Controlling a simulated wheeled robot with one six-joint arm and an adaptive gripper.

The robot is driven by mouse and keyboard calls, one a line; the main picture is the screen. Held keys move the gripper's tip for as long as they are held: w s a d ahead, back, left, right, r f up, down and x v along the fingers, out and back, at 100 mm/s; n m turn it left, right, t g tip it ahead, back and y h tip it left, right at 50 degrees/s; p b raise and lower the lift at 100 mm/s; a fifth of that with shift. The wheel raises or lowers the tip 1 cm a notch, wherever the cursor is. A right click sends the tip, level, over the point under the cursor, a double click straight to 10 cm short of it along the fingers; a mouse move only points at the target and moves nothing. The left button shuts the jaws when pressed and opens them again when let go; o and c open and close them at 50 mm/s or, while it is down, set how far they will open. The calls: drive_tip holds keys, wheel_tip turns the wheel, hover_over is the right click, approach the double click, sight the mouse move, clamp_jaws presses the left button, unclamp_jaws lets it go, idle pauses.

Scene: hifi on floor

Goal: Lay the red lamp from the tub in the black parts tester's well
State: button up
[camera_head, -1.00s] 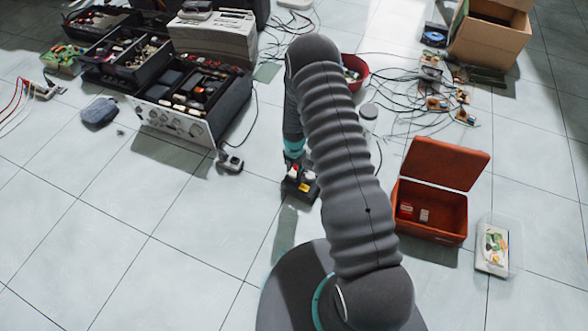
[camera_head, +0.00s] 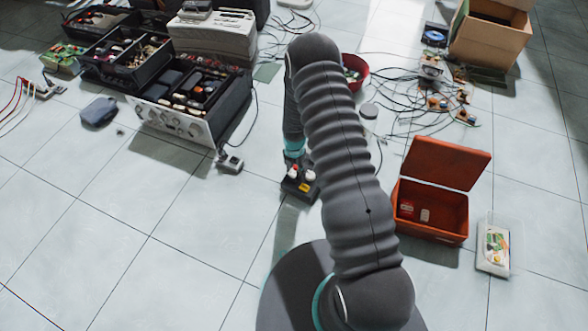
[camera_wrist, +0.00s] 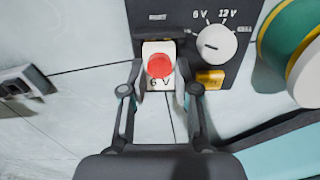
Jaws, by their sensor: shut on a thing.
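The black parts tester (camera_head: 300,190) lies on the tiled floor left of my arm. In the wrist view the tester (camera_wrist: 190,15) shows a white dial marked 6 V and 12 V and a yellow label. My gripper (camera_wrist: 162,88) is shut on the red lamp (camera_wrist: 160,65), a round red cap on a white square body marked "6 V". The lamp is upright at the tester's lower left, below a dark slot. I cannot tell whether it sits in the well or just above it. The red tub (camera_head: 364,72) stands behind my arm, partly hidden.
A small grey box (camera_head: 230,163) stands left of the tester. An open orange case (camera_head: 430,235) and a clear tray (camera_head: 512,250) are at right. Cables (camera_head: 400,90) and electronics lie behind. The floor at front left is clear.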

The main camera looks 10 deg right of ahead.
drive_tip(key=o, duration=1)
drive_tip(key=shift+r+p, duration=1.6)
drive_tip(key=shift+r, duration=1.9)
